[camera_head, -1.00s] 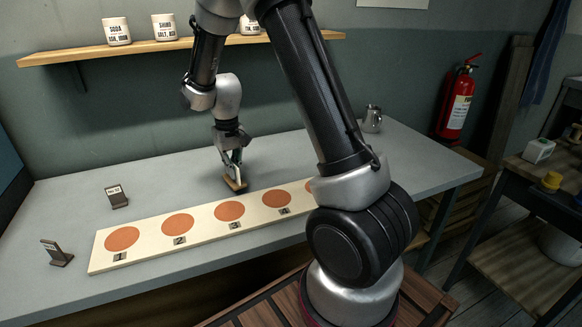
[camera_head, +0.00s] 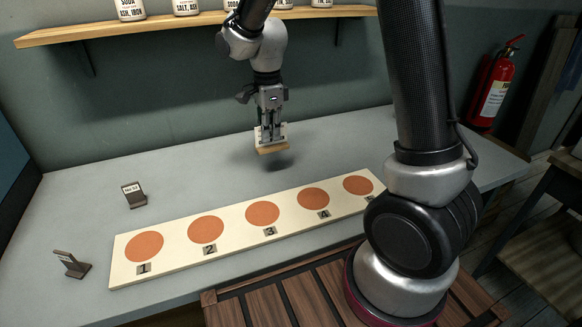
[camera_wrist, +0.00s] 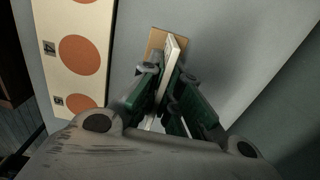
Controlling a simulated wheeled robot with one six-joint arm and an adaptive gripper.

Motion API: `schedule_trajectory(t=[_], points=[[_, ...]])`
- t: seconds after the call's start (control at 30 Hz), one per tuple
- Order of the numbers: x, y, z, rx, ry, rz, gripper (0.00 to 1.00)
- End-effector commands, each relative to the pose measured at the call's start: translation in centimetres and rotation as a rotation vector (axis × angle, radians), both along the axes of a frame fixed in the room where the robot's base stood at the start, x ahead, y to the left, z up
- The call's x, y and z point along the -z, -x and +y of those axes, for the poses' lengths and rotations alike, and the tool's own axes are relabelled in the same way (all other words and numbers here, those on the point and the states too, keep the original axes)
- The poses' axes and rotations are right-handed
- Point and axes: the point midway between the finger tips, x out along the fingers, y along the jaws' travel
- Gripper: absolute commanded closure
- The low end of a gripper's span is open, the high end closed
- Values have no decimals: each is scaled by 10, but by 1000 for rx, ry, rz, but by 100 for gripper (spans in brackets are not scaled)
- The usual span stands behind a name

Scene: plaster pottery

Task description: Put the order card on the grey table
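The order card (camera_head: 284,130) is a white card with a light wooden base (camera_head: 273,149). My gripper (camera_head: 270,138) is shut on it and holds it a little above the grey table (camera_head: 190,174), with a soft shadow on the table below. In the wrist view the card (camera_wrist: 172,55) stands between the green-padded fingers (camera_wrist: 172,95), its base (camera_wrist: 155,40) beyond the fingertips. Any writing on the card cannot be read.
A cream board (camera_head: 180,262) with numbered orange discs lies along the table's front. Two small dark holders with labels (camera_head: 134,195) (camera_head: 72,264) stand at the left. A shelf (camera_head: 150,30) with jars hangs on the back wall. Table behind the board is clear.

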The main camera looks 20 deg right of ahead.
Motion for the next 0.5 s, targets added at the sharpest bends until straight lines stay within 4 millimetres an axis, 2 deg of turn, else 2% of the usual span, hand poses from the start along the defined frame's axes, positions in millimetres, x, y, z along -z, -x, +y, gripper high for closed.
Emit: schedule_trajectory(t=[0.2, 0.5], points=[[43, 2, 0, 11, 2, 6, 100], [75, 1, 0, 9, 2, 5, 100]])
